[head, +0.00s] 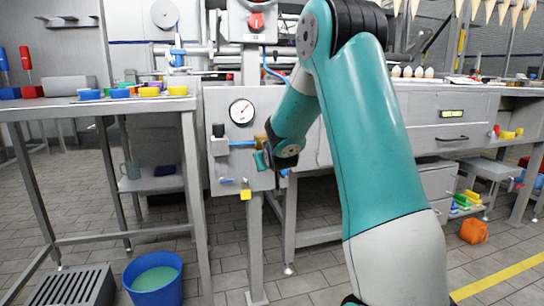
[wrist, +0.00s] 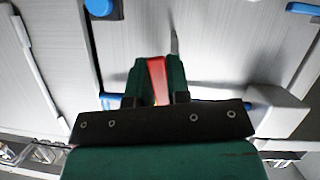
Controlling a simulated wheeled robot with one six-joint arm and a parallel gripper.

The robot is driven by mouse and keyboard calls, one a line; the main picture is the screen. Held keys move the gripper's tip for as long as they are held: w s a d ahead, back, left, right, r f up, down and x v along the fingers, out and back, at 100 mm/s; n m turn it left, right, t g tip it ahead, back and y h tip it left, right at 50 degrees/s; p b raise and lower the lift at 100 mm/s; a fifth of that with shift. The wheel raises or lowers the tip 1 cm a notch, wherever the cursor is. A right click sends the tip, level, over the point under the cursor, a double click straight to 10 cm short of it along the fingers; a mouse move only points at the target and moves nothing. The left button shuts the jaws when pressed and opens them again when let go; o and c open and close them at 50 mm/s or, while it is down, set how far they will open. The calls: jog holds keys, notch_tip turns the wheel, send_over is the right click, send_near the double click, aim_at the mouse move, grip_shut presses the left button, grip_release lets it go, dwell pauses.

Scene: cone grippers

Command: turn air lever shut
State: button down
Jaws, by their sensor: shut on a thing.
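The air lever (wrist: 157,82) shows as a red strip between the two dark green fingers of my gripper (wrist: 158,78) in the wrist view. The fingers are shut on it, one on each side, and hide part of it. In the head view my gripper (head: 262,159) is at the grey panel (head: 230,170), below and right of a round pressure gauge (head: 241,112). A brass-coloured fitting (head: 262,140) shows just above the fingers. In the head view the red lever is hidden by the gripper.
A blue air line (head: 242,143) runs to the fitting. A yellow tag (head: 245,194) hangs low on the panel. A table (head: 150,105) with coloured bowls stands at left, and a long workbench (head: 440,110) at right. A blue bucket (head: 153,280) is on the floor.

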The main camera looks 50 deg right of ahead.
jog(key=shift+w+a+m+t+y, duration=0.3)
jog(key=shift+a+m+y, duration=0.15)
jog(key=shift+m, duration=0.35)
jog(key=c, duration=1.1)
grip_release()
jog(key=shift+s, duration=0.1)
jog(key=shift+p+v, duration=0.55)
jog(key=shift+v, duration=8.05)
jog(key=shift+s+d, duration=0.1)
jog(key=shift+d, duration=0.05)
